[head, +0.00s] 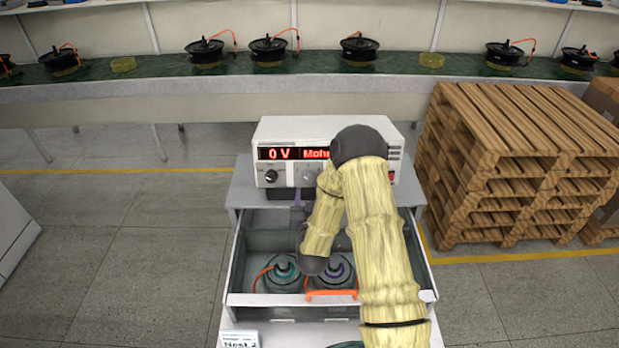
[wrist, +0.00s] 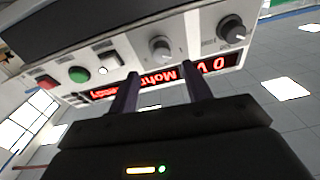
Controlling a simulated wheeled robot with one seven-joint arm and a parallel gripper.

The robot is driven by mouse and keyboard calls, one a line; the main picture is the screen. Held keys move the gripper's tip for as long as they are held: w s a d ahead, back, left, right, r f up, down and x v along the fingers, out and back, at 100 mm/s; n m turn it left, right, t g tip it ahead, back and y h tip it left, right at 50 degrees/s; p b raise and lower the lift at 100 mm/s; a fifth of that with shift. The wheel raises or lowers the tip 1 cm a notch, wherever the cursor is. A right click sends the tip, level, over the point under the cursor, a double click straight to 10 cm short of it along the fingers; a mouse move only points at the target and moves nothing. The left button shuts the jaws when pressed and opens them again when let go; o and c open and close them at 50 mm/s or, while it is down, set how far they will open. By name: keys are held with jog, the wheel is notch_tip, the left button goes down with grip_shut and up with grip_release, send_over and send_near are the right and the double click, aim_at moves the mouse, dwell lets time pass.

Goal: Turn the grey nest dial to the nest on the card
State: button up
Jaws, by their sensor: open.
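The grey nest dial (head: 308,177) is on the front panel of the white tester (head: 325,130), right of a black knob (head: 271,177). The dial also shows in the wrist view (wrist: 161,48), which sees the panel upside down. My gripper (wrist: 160,75) is open and empty, its two dark fingers pointing at the panel on either side of the dial's line, apart from it. In the head view my gripper (head: 298,197) is partly hidden by my arm. The card (head: 240,340) at the bottom reads "Nest 2". The dial's pointed setting is too small to read.
The red display (head: 280,154) reads "0 V" and "Mohm", partly hidden. White, green (wrist: 79,74) and red buttons sit beside the dial. Below, an open drawer (head: 232,270) holds hub motors (head: 283,272) in nests.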

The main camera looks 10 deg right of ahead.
aim_at(309, 179)
jog(key=w, duration=0.2)
jog(key=w+p, duration=0.1)
jog(key=w, duration=0.1)
jog(key=w+p, duration=0.1)
jog(key=w, duration=0.1)
jog(key=shift+w+d, duration=0.2)
jog(key=shift+d, duration=0.2)
jog(key=c, duration=1)
